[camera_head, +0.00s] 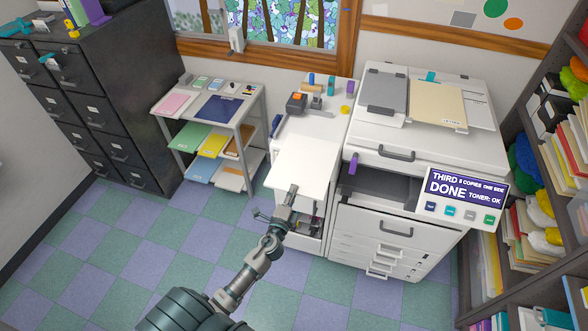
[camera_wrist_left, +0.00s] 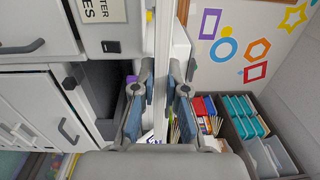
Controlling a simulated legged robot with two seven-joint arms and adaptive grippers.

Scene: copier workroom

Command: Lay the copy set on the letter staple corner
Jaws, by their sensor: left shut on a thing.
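A white copy set (camera_head: 303,165) hangs over the narrow white counter (camera_head: 322,121) beside the copier, covering much of it. My left gripper (camera_head: 292,193) is shut on the near edge of the set. In the left wrist view the set (camera_wrist_left: 163,60) shows edge-on as a thin white strip between the two fingers (camera_wrist_left: 157,100). I cannot tell whether the set touches the counter. No clear label for the letter staple corner shows; the set may hide it. My right gripper is not in view.
A dark device with an orange top (camera_head: 296,102) and small tools stand at the counter's back. The copier (camera_head: 480,147) on the right has a tan sheet (camera_head: 437,104) on top and a panel reading DONE (camera_head: 463,190). A paper rack (camera_head: 250,118) stands left. The floor in front is clear.

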